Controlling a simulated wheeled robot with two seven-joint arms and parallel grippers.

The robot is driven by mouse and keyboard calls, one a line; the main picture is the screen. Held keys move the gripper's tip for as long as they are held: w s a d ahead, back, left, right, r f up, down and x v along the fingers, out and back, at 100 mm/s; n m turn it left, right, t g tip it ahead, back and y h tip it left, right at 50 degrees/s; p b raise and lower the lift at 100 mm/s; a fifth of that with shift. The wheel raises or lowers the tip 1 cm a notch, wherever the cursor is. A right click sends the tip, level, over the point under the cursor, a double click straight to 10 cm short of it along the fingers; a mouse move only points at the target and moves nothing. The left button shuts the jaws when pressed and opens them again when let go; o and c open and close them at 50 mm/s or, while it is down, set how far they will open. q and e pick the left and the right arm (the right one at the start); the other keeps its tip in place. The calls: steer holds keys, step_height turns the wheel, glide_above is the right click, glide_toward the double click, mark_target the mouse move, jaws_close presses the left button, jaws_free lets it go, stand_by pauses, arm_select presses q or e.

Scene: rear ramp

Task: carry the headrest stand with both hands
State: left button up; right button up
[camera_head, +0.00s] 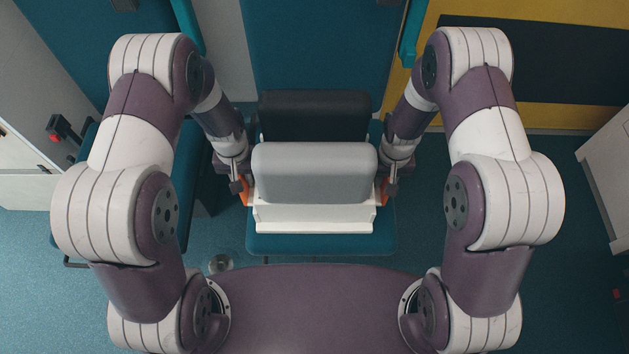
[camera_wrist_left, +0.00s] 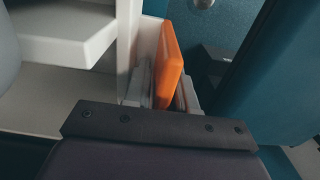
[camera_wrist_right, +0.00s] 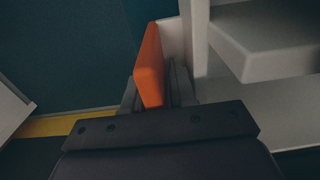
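The headrest stand (camera_head: 314,219) is a white frame with a grey headrest (camera_head: 314,172) in front and a black headrest (camera_head: 314,115) behind. It is upright, centred in front of me over a teal surface. My left gripper (camera_head: 242,187) is at the stand's left side, with its fingers on both sides of an orange handle (camera_wrist_left: 169,65). My right gripper (camera_head: 387,188) is at the right side, its fingers likewise around the other orange handle (camera_wrist_right: 150,66). Both look shut on the handles. I cannot tell whether the stand's base touches the surface.
The teal surface (camera_head: 320,244) shows in front of the stand. A teal seat (camera_head: 172,200) is partly hidden behind my left arm. A white cabinet (camera_head: 608,180) stands at the far right. Blue floor (camera_head: 420,215) shows to the right of the teal surface.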

arm_select(q)
steer(key=shift+f, duration=0.15)
arm_select(e)
steer(key=shift+f, duration=0.1)
arm_select(q)
jaws_close()
arm_select(e)
jaws_close()
stand_by(1.0)
